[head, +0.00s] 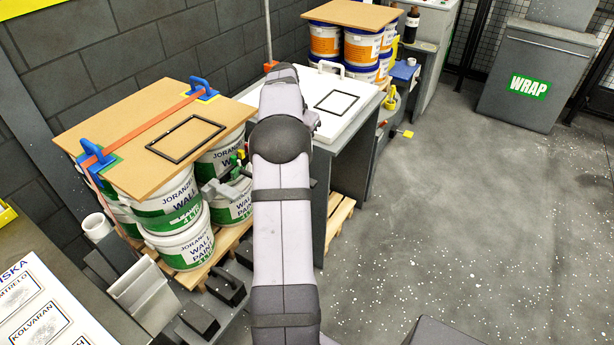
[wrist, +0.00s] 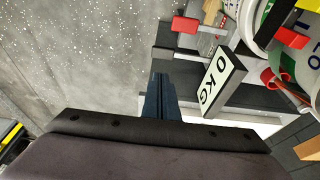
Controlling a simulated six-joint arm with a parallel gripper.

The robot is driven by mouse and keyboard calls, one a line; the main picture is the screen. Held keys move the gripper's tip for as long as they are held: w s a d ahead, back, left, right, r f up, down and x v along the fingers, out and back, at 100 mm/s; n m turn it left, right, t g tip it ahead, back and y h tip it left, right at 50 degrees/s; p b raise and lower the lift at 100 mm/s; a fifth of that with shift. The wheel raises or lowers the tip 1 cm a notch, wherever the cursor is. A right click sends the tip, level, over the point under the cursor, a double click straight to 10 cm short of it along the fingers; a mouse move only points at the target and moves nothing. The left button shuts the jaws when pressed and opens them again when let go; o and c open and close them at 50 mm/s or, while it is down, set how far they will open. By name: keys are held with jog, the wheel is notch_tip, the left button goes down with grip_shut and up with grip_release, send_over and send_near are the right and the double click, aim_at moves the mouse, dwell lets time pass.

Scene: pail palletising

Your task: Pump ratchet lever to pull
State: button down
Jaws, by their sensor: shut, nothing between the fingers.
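My gripper (wrist: 160,98) shows in the wrist view as two dark blue fingers pressed together, empty, above grey floor and a dark ledge. Right of the fingertips is a tilted sign reading "0 KG" (wrist: 221,82). Beyond it is a red-ended piece (wrist: 185,25) on a grey metal part; I cannot tell whether it is the ratchet lever. In the head view my arm hides the gripper. An orange strap (head: 150,126) crosses the brown board (head: 95,125) on the pail stack. Grey metal hardware (head: 226,187) sits at the stack's right side, partly behind my arm.
White pails (head: 183,245) stand under the board on a wooden pallet (head: 232,240). Blue corner pieces (head: 202,88) sit under the strap. A white-topped table (head: 340,95) stands behind my arm. The floor on the right is open, with a WRAP machine (head: 530,80) behind.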

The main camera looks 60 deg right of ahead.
jog(key=shift+f, duration=0.1)
jog(key=x, duration=0.4)
jog(key=p+x, duration=0.1)
jog(key=x, duration=0.3)
jog(key=p+x, duration=0.1)
jog(key=x, duration=0.2)
jog(key=shift+a+f, duration=0.25)
jog(key=shift+f, duration=1.2)
